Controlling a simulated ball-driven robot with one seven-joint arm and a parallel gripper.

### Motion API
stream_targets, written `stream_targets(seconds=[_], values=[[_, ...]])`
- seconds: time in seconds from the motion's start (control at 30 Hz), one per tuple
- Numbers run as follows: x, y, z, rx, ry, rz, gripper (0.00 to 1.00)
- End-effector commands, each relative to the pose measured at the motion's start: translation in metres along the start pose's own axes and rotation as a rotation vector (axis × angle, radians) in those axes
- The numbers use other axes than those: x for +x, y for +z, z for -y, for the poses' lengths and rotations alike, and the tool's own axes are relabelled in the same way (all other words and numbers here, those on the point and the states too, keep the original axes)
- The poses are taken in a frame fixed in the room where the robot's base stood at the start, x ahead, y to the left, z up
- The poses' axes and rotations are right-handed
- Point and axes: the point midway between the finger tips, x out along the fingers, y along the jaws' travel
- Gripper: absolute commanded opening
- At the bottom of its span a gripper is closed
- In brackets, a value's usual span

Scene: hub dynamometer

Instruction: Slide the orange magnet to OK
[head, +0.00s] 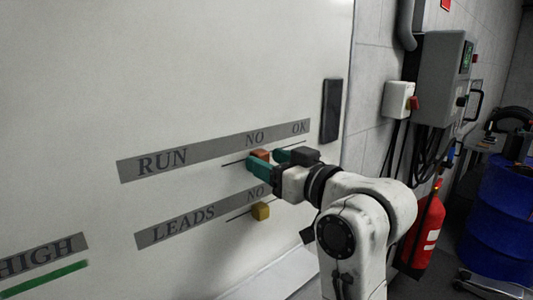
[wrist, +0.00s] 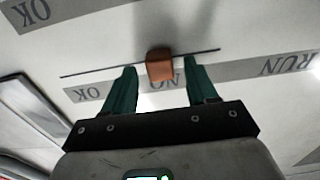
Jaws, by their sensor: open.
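The orange magnet (head: 261,155) sits on the thin dark line under the RUN strip of the whiteboard, below the word NO. The word OK (head: 299,128) is at the right end of that strip. My gripper (head: 265,158) is open at the board, with one green finger on each side of the magnet. In the wrist view, which is turned upside down, the magnet (wrist: 160,62) lies between the fingertips with a gap on both sides. There OK (wrist: 84,93) is to the left of the magnet. How deep the fingers reach around it is hard to tell.
A yellow magnet (head: 261,211) sits on the LEADS line (head: 237,217) below. A dark eraser-like block (head: 331,110) is on the board right of OK. A HIGH strip with a green bar (head: 45,279) is at lower left. Right of the board stand a red extinguisher (head: 428,228) and a blue drum (head: 500,215).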

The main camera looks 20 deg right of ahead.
Motion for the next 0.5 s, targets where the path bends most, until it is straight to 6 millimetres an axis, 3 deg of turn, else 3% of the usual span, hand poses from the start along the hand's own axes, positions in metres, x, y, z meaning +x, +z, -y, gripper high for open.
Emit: stream_targets(seconds=[0.2,0.5], values=[[0.0135,-0.0005,0.0004,0.0,0.0,0.0,0.57],[0.0142,0.0001,0.0003,0.0,0.0,0.0,0.55]])
